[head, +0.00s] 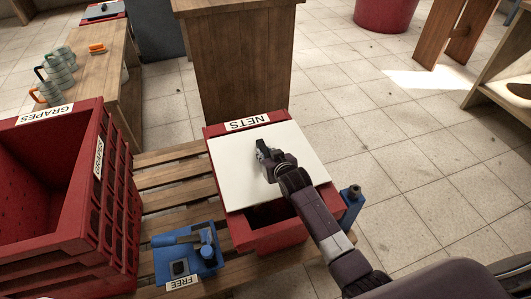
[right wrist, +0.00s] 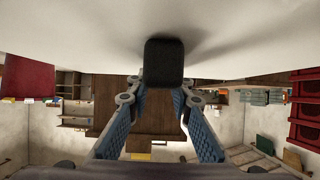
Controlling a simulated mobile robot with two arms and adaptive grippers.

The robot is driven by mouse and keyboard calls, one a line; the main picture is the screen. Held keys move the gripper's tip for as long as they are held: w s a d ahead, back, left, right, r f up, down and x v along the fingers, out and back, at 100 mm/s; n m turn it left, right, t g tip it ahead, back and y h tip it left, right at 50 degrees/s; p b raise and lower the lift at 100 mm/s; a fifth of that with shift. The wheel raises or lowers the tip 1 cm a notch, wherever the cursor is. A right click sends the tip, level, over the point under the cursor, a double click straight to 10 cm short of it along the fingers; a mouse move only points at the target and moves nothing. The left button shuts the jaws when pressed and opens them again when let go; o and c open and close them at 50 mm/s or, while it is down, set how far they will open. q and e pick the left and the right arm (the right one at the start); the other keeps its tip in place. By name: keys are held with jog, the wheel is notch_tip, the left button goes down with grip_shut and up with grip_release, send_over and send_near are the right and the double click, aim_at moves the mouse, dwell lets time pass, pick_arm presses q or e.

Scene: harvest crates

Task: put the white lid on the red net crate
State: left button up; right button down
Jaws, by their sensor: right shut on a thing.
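The red net crate (head: 272,238) with a NETS label stands on a wooden pallet. The flat white lid (head: 235,180) lies over most of its top, set toward the back. A dark opening shows at the crate's front edge. I cannot tell whether the lid touches the rim or hovers above it. My right gripper (head: 267,157) is over the lid's middle. In the right wrist view, the gripper (right wrist: 162,88) is shut on the lid's dark knob (right wrist: 163,62), with the lid's white face (right wrist: 70,30) beyond. My left gripper is not in view.
A large red crate (head: 62,115) labelled GRAPES stands at the left. A blue tool holder (head: 205,262) with a FREE label is left of the net crate. A blue object (head: 350,196) stands close on its right. A wooden cabinet (head: 235,60) is behind; tiled floor is clear at right.

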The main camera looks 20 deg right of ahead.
jog(key=shift+f, duration=0.2)
dwell(0.3)
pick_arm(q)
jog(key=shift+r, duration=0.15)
pick_arm(e)
jog(key=shift+f, duration=0.1)
jog(key=shift+f+b, duration=0.1)
jog(key=shift+b, duration=0.2)
jog(key=shift+f, duration=0.2)
jog(key=c, duration=1.7)
grip_release()
jog(key=shift+o, duration=0.2)
jog(key=shift+f, duration=0.2)
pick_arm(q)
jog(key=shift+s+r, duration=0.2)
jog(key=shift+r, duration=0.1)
pick_arm(e)
jog(key=v, duration=1.2)
jog(key=shift+r, duration=0.1)
